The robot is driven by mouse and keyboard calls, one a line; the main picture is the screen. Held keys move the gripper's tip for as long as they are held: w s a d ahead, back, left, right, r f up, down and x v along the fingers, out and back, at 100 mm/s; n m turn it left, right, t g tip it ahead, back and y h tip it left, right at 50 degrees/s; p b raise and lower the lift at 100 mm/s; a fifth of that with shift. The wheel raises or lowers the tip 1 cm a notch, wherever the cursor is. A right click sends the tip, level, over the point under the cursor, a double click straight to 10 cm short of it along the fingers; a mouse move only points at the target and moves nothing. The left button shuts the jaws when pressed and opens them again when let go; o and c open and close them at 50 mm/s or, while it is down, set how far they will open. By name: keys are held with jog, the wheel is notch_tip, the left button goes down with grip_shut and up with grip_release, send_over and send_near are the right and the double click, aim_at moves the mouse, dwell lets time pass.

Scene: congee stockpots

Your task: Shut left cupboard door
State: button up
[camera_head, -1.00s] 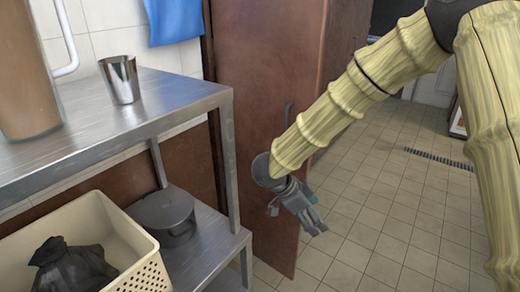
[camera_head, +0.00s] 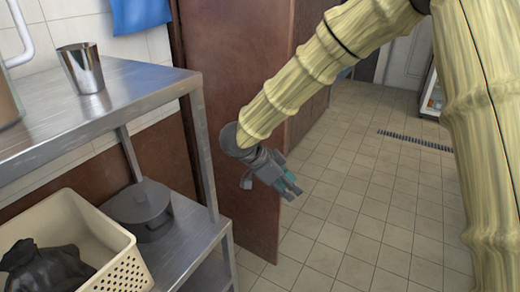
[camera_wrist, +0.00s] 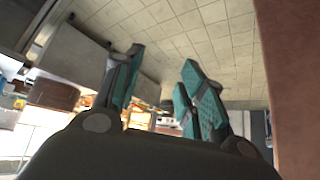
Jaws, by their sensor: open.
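A tall brown cupboard door (camera_head: 228,75) stands swung out beyond the metal shelf in the head view. Its free lower corner is over the tiled floor, and my arm hides part of its face, including the handle. In the wrist view a brown panel (camera_wrist: 292,85), likely the same door, runs down the right edge. My gripper (camera_head: 290,188) is open and empty in front of the door's lower part, pointing down and right. In the wrist view its two teal-padded fingers (camera_wrist: 163,65) are apart with nothing between them. I cannot tell whether it touches the door.
A metal shelf (camera_head: 150,88) at left bears a steel cup (camera_head: 82,69). Below are a lidded dark pot (camera_head: 140,207) and a cream basket (camera_head: 125,280) holding a black bag (camera_head: 42,268). The tiled floor (camera_head: 375,215) at right is clear.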

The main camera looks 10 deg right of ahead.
jog(key=w+d+n+t+b, duration=0.1)
jog(key=w+d+n, duration=0.1)
jog(key=w+d+f+n+t+h+b, duration=0.1)
jog(key=w+n+t+b, duration=0.1)
jog(key=n, duration=0.1)
jog(key=w+d+n+t+h+b, duration=0.1)
jog(key=w+d+n+t, duration=0.1)
jog(key=shift+d+f, duration=0.3)
jog(key=shift+f, duration=0.05)
grip_shut()
jog(key=n+t+y+b, duration=1.1)
jog(key=n+t+b, duration=0.1)
jog(key=n, duration=1.7)
send_near(271, 146)
jog(key=shift+y, duration=0.4)
jog(key=shift+w, duration=2.2)
